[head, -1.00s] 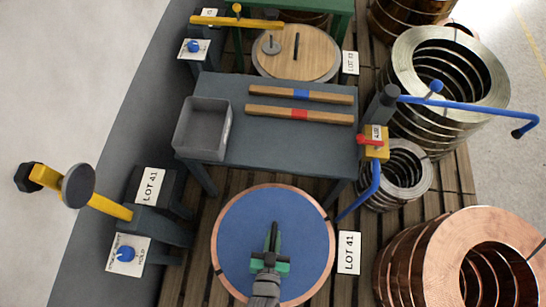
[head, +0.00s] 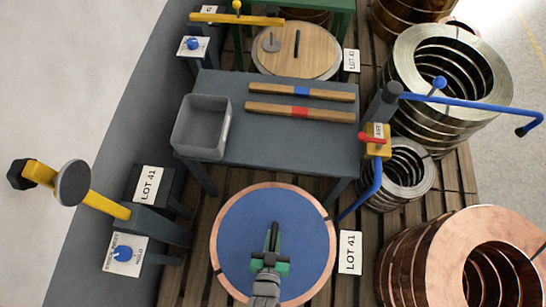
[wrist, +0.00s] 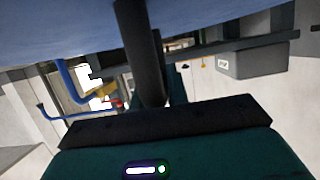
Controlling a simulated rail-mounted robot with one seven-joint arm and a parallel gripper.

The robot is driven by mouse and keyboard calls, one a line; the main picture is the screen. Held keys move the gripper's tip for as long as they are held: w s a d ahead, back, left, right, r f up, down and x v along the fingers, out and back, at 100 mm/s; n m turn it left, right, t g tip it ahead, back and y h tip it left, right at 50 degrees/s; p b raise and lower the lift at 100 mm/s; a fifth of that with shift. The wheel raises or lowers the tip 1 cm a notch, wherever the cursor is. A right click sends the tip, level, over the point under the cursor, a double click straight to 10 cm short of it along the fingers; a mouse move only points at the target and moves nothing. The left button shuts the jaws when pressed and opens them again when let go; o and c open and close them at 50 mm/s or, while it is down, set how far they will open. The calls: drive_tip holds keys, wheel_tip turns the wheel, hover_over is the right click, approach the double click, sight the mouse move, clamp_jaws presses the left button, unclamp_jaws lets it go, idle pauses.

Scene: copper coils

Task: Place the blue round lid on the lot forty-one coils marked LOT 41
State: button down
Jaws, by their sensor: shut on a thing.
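The blue round lid (head: 240,232) is a large flat disc in the lower middle of the head view, over a copper coil whose rim (head: 222,208) shows as a ring around it. A LOT 41 card (head: 350,253) stands just right of this coil. My gripper (head: 273,243) is above the lid's middle, shut on its dark upright handle. In the wrist view the handle (wrist: 140,50) runs between my jaws to the blue lid surface (wrist: 60,28). I cannot tell whether the lid touches the coil or hangs slightly above it.
A dark table (head: 270,140) with a grey bin (head: 202,127) and two wooden bars is behind. A blue bent rod (head: 376,185) comes down close to the lid's right. Bare copper coils (head: 420,250) stand at right. A yellow arm (head: 105,205) and control box are at left.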

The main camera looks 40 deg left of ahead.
drive_tip(key=shift+f, duration=0.2)
drive_tip(key=c, duration=1.3)
unclamp_jaws()
drive_tip(key=shift+r, duration=0.1)
drive_tip(key=shift+s+d, duration=0.1)
drive_tip(key=p+v, duration=0.1)
drive_tip(key=v, duration=0.6)
drive_tip(key=shift+s+d+r+p, duration=0.1)
drive_tip(key=shift+s+p, duration=0.15)
drive_tip(key=shift+p, duration=0.05)
